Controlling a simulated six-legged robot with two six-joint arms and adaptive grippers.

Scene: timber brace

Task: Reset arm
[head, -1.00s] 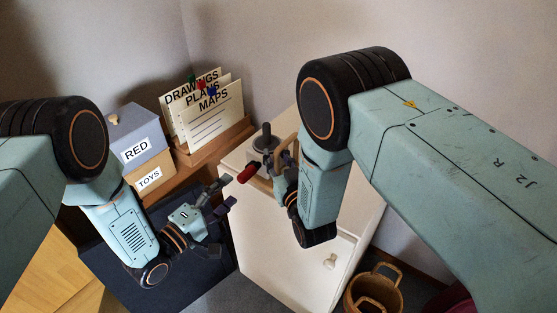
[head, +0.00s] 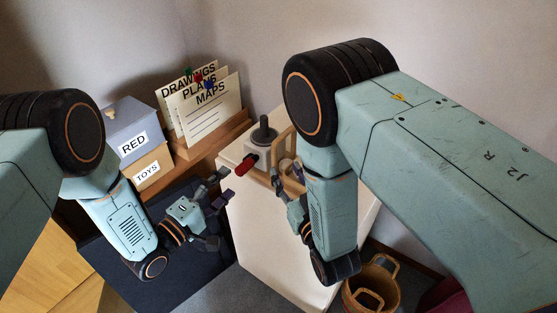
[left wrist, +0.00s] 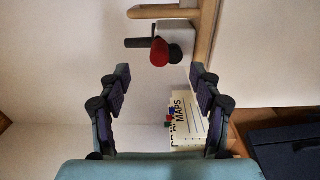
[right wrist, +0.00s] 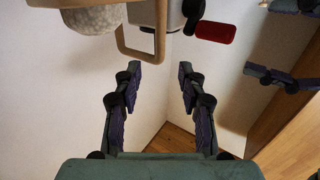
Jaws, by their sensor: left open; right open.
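A small pale device (head: 262,147) with a black knob on top and a red-ended arm (head: 245,165) stands on the white cabinet, next to a wooden frame. The red end (left wrist: 159,52) also shows beyond the fingertips in the left wrist view. In the right wrist view the red end (right wrist: 215,31) is at the top, right of the fingers. My left gripper (head: 220,205) is open and empty, left of the cabinet and apart from the device. My right gripper (head: 286,180) is open beside the wooden frame; whether it touches the frame cannot be told in the head view.
The white cabinet (head: 270,240) lies under the device. A wooden rack holds cards (head: 208,100) marked drawings, plans and maps. Boxes labelled RED (head: 130,125) and TOYS (head: 150,170) stand left of it. A wicker basket (head: 388,290) is at the lower right.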

